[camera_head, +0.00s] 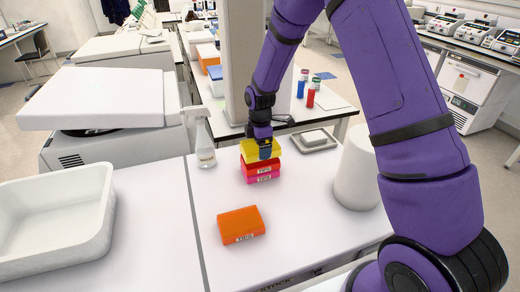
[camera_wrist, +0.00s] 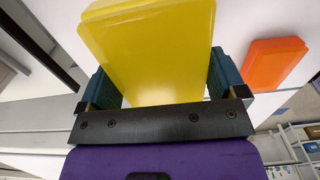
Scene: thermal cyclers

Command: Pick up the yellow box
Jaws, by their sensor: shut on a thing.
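The yellow box (camera_head: 250,148) is on top of a stack in the head view, above a red box (camera_head: 260,169) and a pink box (camera_head: 263,178). In the wrist view the yellow box (camera_wrist: 158,50) fills the space between the two fingers. My gripper (camera_head: 266,150) comes down from above and is shut on the yellow box; it also shows in the wrist view (camera_wrist: 160,85). I cannot tell whether the yellow box touches the red box beneath it. The gripper hides part of the yellow box in the head view.
An orange box (camera_head: 241,223) lies apart on the white table (camera_head: 300,235), nearer the front. A spray bottle (camera_head: 204,145) stands left of the stack, and a white cylinder (camera_head: 357,170) stands to the right. A white basin (camera_head: 55,220) is at the left. Table around the orange box is clear.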

